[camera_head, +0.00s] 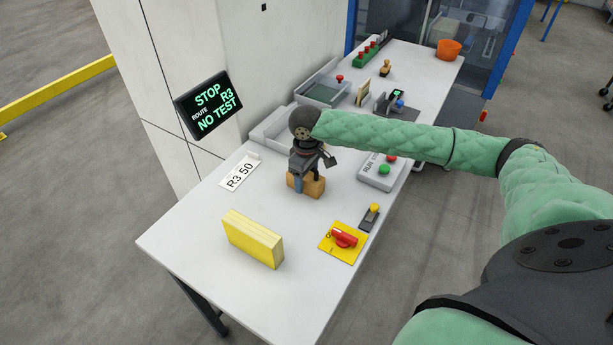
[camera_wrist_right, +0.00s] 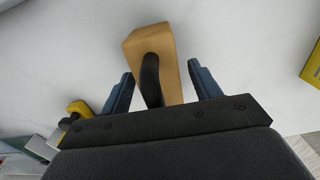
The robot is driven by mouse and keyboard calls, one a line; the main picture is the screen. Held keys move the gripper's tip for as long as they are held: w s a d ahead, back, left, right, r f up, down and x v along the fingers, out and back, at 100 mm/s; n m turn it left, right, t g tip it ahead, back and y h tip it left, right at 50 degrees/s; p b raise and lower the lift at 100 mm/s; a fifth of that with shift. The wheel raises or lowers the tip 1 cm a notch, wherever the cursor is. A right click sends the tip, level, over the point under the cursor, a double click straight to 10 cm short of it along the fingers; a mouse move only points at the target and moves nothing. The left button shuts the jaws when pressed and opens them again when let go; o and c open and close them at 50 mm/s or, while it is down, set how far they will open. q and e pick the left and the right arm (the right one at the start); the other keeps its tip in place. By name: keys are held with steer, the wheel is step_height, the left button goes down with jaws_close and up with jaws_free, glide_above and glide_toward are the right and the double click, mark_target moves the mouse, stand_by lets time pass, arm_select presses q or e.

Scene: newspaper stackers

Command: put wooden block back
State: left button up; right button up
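The wooden block (camera_head: 317,187) is light brown and stands on the white table near its middle. In the right wrist view the wooden block (camera_wrist_right: 167,44) has a curved black handle (camera_wrist_right: 151,80) on it. My right gripper (camera_head: 306,181) is low over the block, with its blue fingers on either side. In the wrist view the right gripper (camera_wrist_right: 161,69) is open, with a gap showing between each finger and the block. The gripper hides part of the block in the head view. My left gripper is not in view.
A yellow slab (camera_head: 252,240) stands near the table's front. A red switch on a yellow plate (camera_head: 343,243) and a button box (camera_head: 382,170) lie to the right. A grey tray (camera_head: 269,132) is behind. A dark screen (camera_head: 208,106) reads "STOP ROUTE R3 NO TEST".

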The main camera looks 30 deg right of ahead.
steer(key=shift+r, duration=0.35)
step_height(320, 180, up, 10)
steer(key=b, duration=0.3)
steer(key=shift+f, duration=0.1)
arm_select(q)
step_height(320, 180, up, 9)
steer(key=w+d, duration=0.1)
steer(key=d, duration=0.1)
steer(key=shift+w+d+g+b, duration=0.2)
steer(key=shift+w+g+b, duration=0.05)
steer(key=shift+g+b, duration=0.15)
arm_select(e)
steer(key=shift+r, duration=0.9)
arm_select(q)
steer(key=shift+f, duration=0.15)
arm_select(e)
steer(key=shift+r, duration=0.1)
